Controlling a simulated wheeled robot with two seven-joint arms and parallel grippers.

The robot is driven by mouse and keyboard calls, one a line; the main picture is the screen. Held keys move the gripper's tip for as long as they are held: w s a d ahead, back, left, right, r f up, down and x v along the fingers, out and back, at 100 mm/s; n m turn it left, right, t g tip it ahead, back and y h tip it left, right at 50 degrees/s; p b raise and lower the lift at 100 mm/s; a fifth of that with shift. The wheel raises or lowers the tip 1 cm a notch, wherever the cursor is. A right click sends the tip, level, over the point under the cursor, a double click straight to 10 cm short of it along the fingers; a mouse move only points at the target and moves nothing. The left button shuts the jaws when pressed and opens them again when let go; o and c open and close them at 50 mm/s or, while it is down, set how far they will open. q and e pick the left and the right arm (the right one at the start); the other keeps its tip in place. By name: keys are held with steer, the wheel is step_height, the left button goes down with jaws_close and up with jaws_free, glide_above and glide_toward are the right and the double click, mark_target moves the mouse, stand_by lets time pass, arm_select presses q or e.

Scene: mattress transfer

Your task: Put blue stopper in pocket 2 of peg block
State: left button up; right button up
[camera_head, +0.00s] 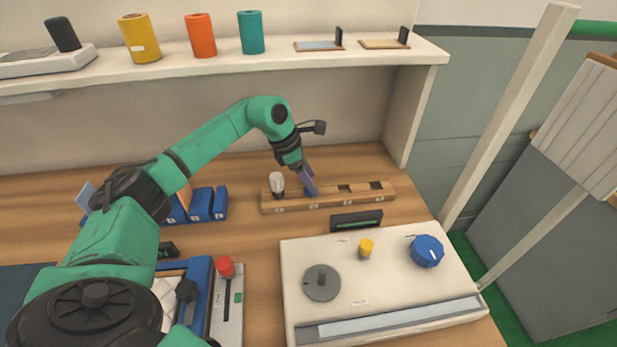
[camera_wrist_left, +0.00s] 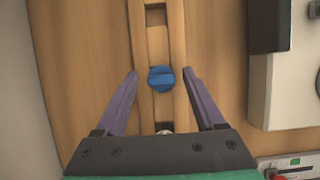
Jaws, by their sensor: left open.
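The wooden peg block (camera_head: 330,202) lies on the bench with its pockets in a row. The blue stopper (camera_head: 312,191) stands in it at the second pocket from the left, partly hidden by my gripper. A white-topped stopper (camera_head: 277,182) stands in the leftmost pocket. My left gripper (camera_head: 308,182) is just above the block at the blue stopper. In the left wrist view its purple fingers (camera_wrist_left: 161,75) are spread, one on each side of the blue stopper (camera_wrist_left: 161,79), with gaps between. How deep the stopper sits is unclear. My right gripper is out of view.
The two right pockets of the block look empty. A small black display (camera_head: 356,220) and a cream panel with a blue knob (camera_head: 427,251) stand in front. Blue bins (camera_head: 201,204) are to the left. A shelf with coloured cylinders (camera_head: 201,35) runs above at the back.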

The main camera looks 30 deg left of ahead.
arm_select(q)
steer(key=shift+r, duration=0.3)
steer(key=shift+b+v, duration=0.8)
steer(key=shift+v, duration=0.15)
steer(key=s+a+b, duration=0.1)
steer(key=s+a, duration=0.1)
steer(key=a, duration=0.1)
steer(key=s+a+b, duration=0.1)
steer(key=s+a, duration=0.1)
steer(key=a, duration=0.1)
steer(key=s+a+b, duration=0.2)
steer(key=s+a, duration=0.1)
steer(key=shift+a+r, duration=0.15)
steer(key=shift+a, duration=0.05)
steer(key=shift+s+a+r, duration=0.2)
steer(key=shift+s+r, duration=0.05)
